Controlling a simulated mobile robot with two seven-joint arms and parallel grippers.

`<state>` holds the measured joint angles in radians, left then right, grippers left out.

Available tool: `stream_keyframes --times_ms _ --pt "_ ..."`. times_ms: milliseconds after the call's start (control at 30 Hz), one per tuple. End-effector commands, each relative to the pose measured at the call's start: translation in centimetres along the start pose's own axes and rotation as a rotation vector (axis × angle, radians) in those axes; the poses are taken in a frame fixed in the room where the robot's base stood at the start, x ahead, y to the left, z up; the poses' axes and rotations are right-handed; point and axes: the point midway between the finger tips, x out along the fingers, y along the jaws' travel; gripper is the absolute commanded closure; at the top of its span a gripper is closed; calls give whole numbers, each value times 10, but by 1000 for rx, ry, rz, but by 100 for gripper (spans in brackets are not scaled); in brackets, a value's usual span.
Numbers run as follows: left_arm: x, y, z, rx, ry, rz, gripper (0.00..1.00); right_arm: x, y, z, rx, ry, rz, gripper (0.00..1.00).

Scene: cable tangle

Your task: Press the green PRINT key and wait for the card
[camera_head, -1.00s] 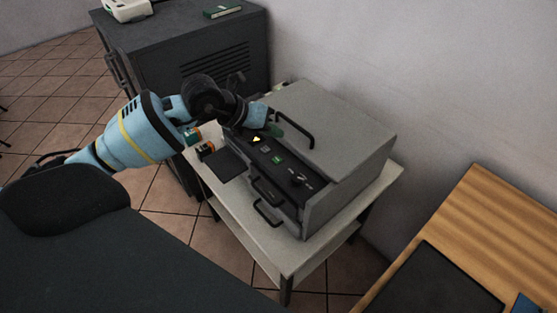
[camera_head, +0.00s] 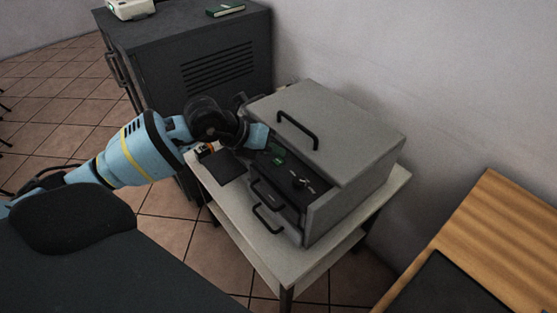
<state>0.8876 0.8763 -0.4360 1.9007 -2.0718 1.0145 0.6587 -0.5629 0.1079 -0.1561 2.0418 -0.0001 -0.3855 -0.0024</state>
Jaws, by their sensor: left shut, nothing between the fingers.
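The grey printer-like machine (camera_head: 345,125) stands on a small light table, with a dark sloping control panel (camera_head: 290,180) on its front. My left gripper (camera_head: 277,153) is shut and empty, with its tips low over the upper part of the panel. A small green patch, seemingly the PRINT key (camera_head: 279,161), shows right by the tips and is partly covered by them. I cannot tell whether the tips touch it. A dark knob (camera_head: 299,183) sits further down the panel. No card can be made out. My right gripper is not in view.
The small table (camera_head: 270,243) has a dark flat pad (camera_head: 226,167) and a small orange item (camera_head: 207,149) left of the machine. A dark cabinet (camera_head: 215,65) stands behind. A wooden desk (camera_head: 480,235) is at the right. Black handles stick out from the machine's lid and front.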

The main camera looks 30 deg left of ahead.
Motion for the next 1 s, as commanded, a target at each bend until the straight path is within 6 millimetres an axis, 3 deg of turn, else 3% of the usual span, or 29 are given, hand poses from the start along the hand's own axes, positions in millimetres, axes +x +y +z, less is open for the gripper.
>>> stream_keyframes --times_ms 500,1000 --pt "0 0 0 0 1 0 100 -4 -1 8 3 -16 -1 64" --pt "0 0 0 0 1 0 100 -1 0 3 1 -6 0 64"
